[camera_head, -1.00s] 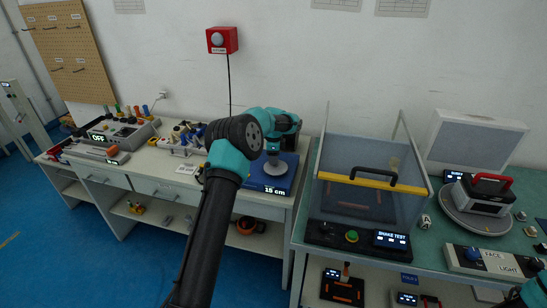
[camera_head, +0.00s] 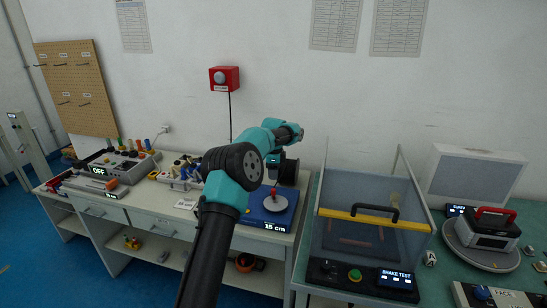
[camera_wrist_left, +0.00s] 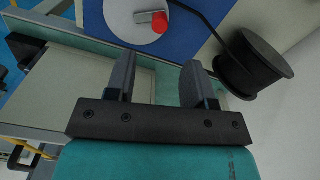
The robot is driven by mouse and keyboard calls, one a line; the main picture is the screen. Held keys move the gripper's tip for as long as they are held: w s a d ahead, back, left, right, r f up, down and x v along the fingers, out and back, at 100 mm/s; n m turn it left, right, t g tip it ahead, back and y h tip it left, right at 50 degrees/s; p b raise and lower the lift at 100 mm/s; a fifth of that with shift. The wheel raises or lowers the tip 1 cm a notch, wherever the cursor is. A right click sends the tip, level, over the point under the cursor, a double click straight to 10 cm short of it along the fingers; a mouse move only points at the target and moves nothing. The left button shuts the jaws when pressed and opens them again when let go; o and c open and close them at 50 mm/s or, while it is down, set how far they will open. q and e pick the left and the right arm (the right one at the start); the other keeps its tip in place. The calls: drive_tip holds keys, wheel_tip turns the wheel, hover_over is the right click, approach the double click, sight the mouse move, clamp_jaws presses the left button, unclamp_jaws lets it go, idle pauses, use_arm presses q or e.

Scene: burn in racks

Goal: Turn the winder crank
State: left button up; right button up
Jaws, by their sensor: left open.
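The winder is a blue base (camera_head: 260,219) with a display reading 15 cm. On it sits a pale grey round crank disc (camera_head: 275,204) with a small upright red knob (camera_head: 274,191). In the left wrist view the red knob (camera_wrist_left: 159,22) stands on the disc (camera_wrist_left: 122,18) at the top, beyond the fingertips. A black spool (camera_wrist_left: 256,62) is to its right, and a dark strand runs toward it. My left gripper (camera_wrist_left: 158,68) is open with nothing between its fingers. In the head view its fingers are hard to make out above the winder. My right gripper is out of view.
Left of the winder, the bench holds a rack of small tools (camera_head: 178,172) and a control box marked OFF (camera_head: 117,166). To the right stands a clear shake-test box (camera_head: 378,190) with a yellow bar and black handle. A wall lies behind.

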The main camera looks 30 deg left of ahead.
use_arm(q)
wheel_tip(320, 180, up, 7)
idle(0.3)
drive_tip(key=shift+f, duration=0.1)
